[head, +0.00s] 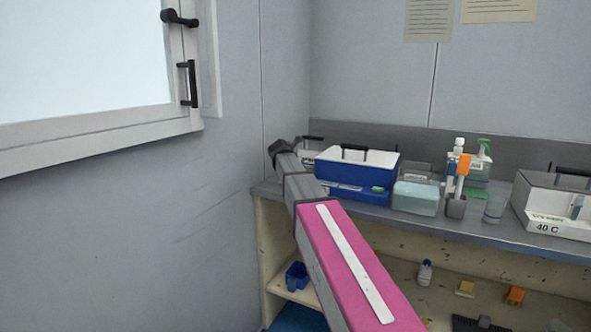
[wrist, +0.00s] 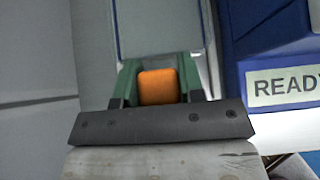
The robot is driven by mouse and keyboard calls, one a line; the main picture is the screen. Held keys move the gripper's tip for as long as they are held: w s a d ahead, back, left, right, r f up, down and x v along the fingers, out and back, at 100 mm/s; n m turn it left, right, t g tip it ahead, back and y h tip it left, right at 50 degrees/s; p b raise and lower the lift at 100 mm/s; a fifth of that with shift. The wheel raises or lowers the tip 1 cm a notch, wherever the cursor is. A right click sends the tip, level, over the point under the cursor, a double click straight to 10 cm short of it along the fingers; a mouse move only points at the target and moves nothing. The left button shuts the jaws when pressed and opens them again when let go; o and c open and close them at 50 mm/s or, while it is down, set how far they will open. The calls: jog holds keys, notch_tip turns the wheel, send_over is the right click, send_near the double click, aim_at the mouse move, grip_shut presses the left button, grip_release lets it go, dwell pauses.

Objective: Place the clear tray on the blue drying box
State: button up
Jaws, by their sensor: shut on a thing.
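The blue drying box (head: 357,180) stands on the bench in the head view, with a white upper part and a black handle. Its blue side with a "READY" label (wrist: 283,87) shows at the right of the wrist view. My gripper (wrist: 158,88) has green fingers shut on an orange block (wrist: 158,87), left of the blue box. Whether this block belongs to a tray is unclear. A pale panel (wrist: 160,25) lies just beyond it. In the head view my arm hides the gripper. A pale translucent container (head: 415,199) sits right of the blue box; I cannot tell if it is the clear tray.
Bottles (head: 483,160), a grey holder with an orange-topped item (head: 456,206) and a clear cup (head: 494,209) stand farther right. A white box marked "40 C" (head: 550,222) is at the right end. A wall and window (head: 85,60) are on the left.

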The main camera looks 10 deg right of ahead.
jog(key=shift+f, duration=0.2)
jog(key=shift+f, duration=1.45)
jog(key=o, duration=1.1)
jog(key=shift+s, duration=0.1)
jog(key=s+a+r, duration=0.1)
jog(key=s+r, duration=0.1)
jog(key=r, duration=0.2)
jog(key=s+a+r, duration=0.2)
jog(key=r, duration=0.3)
jog(key=s+a+r, duration=0.2)
jog(key=r, duration=0.2)
jog(key=shift+s+r, duration=0.3)
jog(key=shift+r, duration=0.05)
jog(key=shift+s, duration=0.1)
